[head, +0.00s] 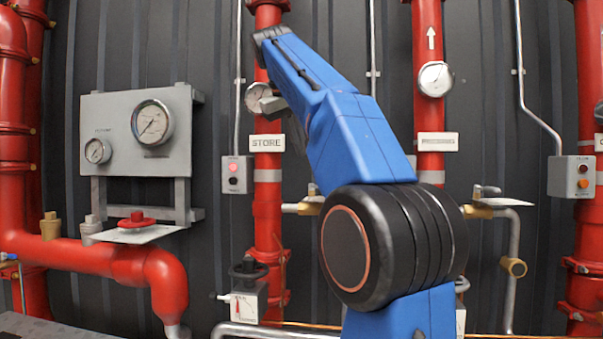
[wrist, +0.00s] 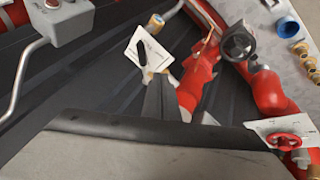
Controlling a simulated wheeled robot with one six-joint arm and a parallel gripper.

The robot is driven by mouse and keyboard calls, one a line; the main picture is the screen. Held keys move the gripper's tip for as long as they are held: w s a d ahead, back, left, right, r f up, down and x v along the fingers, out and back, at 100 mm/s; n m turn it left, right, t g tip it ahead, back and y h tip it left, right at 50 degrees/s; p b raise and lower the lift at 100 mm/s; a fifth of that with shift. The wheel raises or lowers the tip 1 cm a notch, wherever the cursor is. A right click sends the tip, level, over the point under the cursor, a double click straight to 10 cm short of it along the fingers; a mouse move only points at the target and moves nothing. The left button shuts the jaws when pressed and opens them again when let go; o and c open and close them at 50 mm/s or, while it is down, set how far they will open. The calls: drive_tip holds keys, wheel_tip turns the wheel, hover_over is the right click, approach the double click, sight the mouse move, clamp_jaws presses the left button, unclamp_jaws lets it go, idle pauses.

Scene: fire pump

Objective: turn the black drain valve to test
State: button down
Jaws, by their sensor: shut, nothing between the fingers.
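In the wrist view a white plate (wrist: 163,56) carries a black lever (wrist: 142,53), which looks like the drain valve. Its printed words are too small to read. A black round fitting (wrist: 238,43) sits on a red pipe to its right. In the head view a black handle (head: 248,268) stands above a small marked plate (head: 245,303) low on the middle red pipe. My gripper (wrist: 159,82) is shut and empty. Its tips appear just below the lever's plate in the wrist view; the gap in depth cannot be told.
A red handwheel (head: 136,219) on a white plate is at the left, below a gauge panel (head: 180,155). A button box (head: 236,175) hangs beside the STORE pipe (head: 268,215). Grey and red pipes crowd the wall. My blue arm covers the middle.

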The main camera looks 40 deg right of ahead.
drive_tip(key=w+d+f, duration=0.1)
drive_tip(key=d+f, duration=0.7)
drive_tip(key=f, duration=0.1)
drive_tip(key=shift+w+d, duration=0.35)
drive_tip(key=shift+w, duration=0.05)
drive_tip(key=shift+s+d, duration=0.35)
drive_tip(key=shift+d, duration=0.3)
